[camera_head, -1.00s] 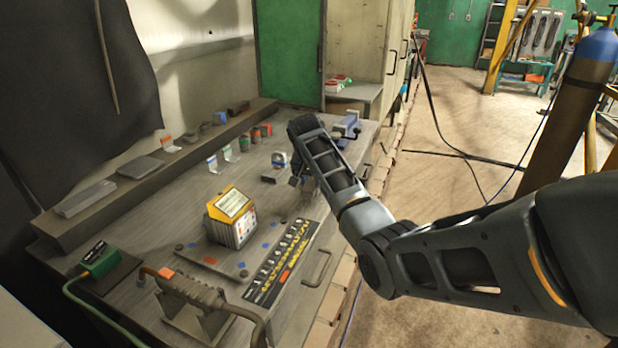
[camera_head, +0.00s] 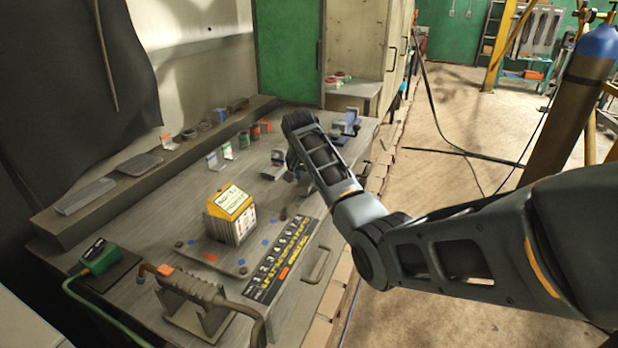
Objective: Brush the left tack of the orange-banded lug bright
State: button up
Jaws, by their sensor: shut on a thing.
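My gripper (camera_head: 296,180) is over the bench, right of its middle, mostly hidden behind my own arm link. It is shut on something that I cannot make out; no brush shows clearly. A small angled piece with an orange face (camera_head: 167,140) stands on the raised ledge at the back left, well away from my gripper; it may be the orange-banded lug. A small pale and dark piece (camera_head: 277,157) stands just behind and left of my gripper. The tacks are too small to see.
A yellow-topped box (camera_head: 232,213) stands mid-bench, beside a dark labelled strip (camera_head: 281,262). A torch-like tool in a stand (camera_head: 195,300) and a green block with a cable (camera_head: 99,257) are in front. A blue vise-like device (camera_head: 347,122) stands at the far end.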

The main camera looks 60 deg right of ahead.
jog(key=shift+s+d+p, duration=0.1)
jog(key=shift+s+p, duration=0.4)
jog(key=shift+s, duration=0.55)
jog(key=shift+w+f, duration=0.1)
jog(key=shift+w+f, duration=0.1)
jog(key=shift+w, duration=0.4)
jog(key=shift+w+v, duration=0.15)
jog(key=shift+v, duration=1.45)
jog(key=shift+w+v, duration=0.1)
jog(key=shift+v, duration=1.5)
jog(key=shift+d, duration=0.1)
